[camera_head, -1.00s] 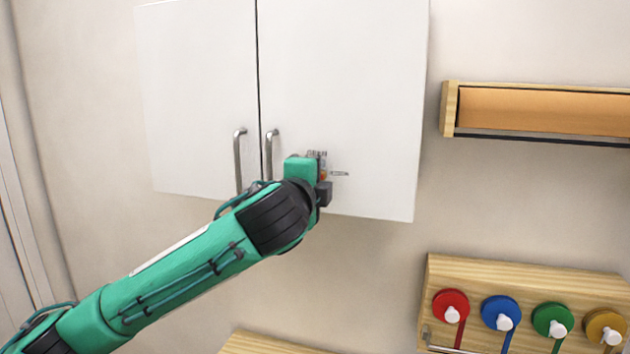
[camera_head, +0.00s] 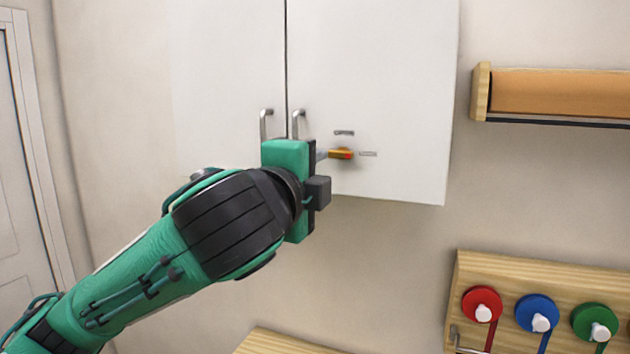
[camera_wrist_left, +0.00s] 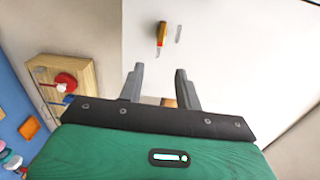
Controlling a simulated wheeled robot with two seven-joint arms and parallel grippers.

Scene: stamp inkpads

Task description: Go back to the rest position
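My left gripper (camera_head: 320,172) is in front of the lower part of the white wall cabinet (camera_head: 390,80), close to its right door. In the left wrist view the two grey fingers (camera_wrist_left: 159,75) stand apart with nothing held between them. A small orange and yellow item with a red part (camera_head: 341,154) shows on or before the right door, just beyond the gripper. It also shows in the left wrist view (camera_wrist_left: 161,34), ahead of and apart from the fingertips. My right gripper is in neither view.
Two metal handles (camera_head: 266,124) sit behind my gripper. A wooden shelf (camera_head: 481,92) hangs right of the cabinet. Below it is a wooden board (camera_head: 462,285) with red (camera_head: 482,304), blue (camera_head: 537,313) and green (camera_head: 595,322) discs. A door (camera_head: 25,180) is at far left.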

